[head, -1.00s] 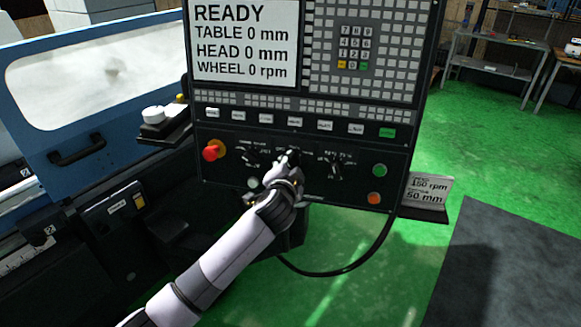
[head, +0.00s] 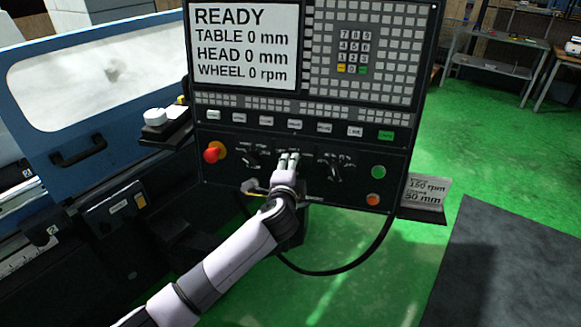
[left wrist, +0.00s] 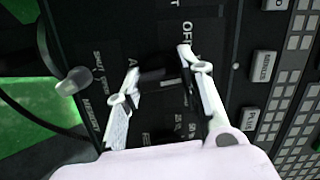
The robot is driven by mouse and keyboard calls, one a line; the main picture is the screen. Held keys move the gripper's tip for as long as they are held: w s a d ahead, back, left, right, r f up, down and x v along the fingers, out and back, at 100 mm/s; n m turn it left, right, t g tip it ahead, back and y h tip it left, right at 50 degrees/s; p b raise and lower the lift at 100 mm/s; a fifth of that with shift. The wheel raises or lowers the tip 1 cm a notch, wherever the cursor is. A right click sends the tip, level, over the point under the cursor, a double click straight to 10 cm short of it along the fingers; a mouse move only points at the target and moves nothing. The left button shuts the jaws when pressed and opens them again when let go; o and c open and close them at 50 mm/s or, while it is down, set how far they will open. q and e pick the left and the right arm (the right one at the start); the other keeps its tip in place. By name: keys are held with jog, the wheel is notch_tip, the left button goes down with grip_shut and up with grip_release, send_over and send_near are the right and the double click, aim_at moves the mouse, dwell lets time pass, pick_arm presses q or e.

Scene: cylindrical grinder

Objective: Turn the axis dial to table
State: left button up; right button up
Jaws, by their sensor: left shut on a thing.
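The black control panel (head: 312,185) carries a row of black dials. My left gripper (head: 289,158) is at the middle dial, which it mostly hides in the head view. In the left wrist view, the two pale fingers (left wrist: 160,66) are shut on the sides of a dark dial knob (left wrist: 153,79). Small white lettering surrounds the knob, including "OFF" and a word starting with "A"; the full markings and the pointer's setting are too small or hidden to read. My right gripper is not in view.
Other dials sit left (head: 252,158) and right (head: 333,168) of the gripper. A red emergency knob (head: 213,152), a green button (head: 378,172) and an orange button (head: 376,199) are on the panel. The screen (head: 243,43) reads READY, table 0 mm. A sign (head: 426,192) stands right.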

pick_arm(q)
jog(key=shift+m, duration=0.6)
jog(key=o, duration=1.1)
jog(key=shift+o, duration=0.2)
jog(key=v, duration=1.2)
jog(key=shift+f, duration=0.2)
